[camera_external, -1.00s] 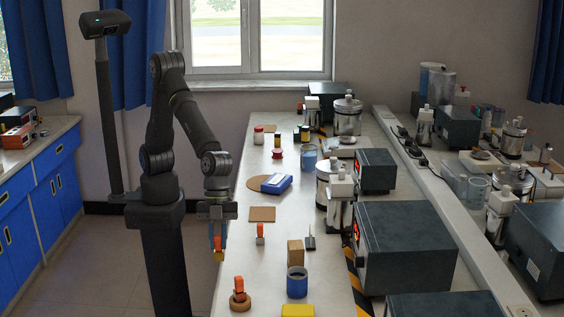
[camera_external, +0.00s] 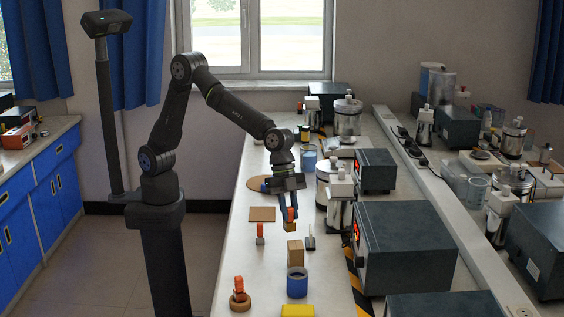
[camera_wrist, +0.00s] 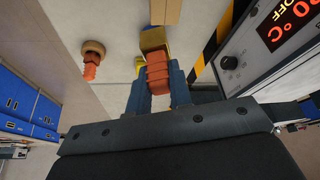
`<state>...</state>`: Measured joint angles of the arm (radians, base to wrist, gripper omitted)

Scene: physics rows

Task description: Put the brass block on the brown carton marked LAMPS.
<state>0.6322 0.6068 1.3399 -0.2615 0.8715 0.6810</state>
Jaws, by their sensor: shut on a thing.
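The brass block (camera_external: 290,227) has an orange grip on top. My gripper (camera_external: 289,212) is shut on that orange grip and holds the block in the air, pointing down. In the wrist view the block (camera_wrist: 153,39) shows beyond the orange grip between my blue fingers (camera_wrist: 157,85). The brown carton (camera_external: 295,253) stands upright on the bench. In the external view the block appears just above the carton's top, with a small gap. Part of the carton (camera_wrist: 166,10) shows at the top edge of the wrist view. I cannot read its marking.
A grey block with an orange grip (camera_external: 260,235) stands left of the carton, and a small dark-tipped item (camera_external: 310,240) right of it. A blue mug (camera_external: 297,284), a yellow box (camera_external: 298,311) and an orange-topped piece on a round base (camera_external: 239,295) are nearer. Dark instruments (camera_external: 405,245) line the right.

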